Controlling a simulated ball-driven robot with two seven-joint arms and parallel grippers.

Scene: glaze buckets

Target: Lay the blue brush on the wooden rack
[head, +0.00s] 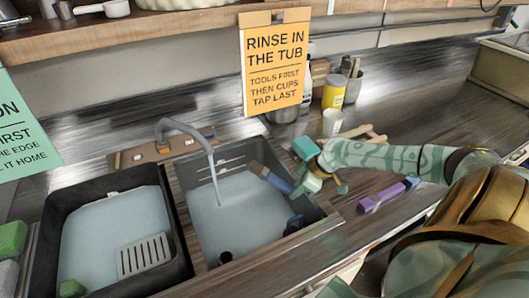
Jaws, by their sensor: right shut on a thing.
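My right gripper (308,182) reaches in from the right over the right edge of the grey tub. It is shut on the blue brush (278,182), which slants up to the left over the tub, its brown end (257,168) away from the gripper. I cannot tell whether the brush touches the water or the tub wall. A pale wooden piece (365,132), perhaps the wooden rack, lies on the counter behind my right arm, which partly hides it. My left gripper is not in view.
The grey tub (232,152) holds water under a running tap (190,128). A black basin (110,187) stands left of it. A white cup (332,122) and yellow tin (334,91) stand behind my gripper. A purple tool (382,197) lies on the counter. An orange sign (274,65) hangs above.

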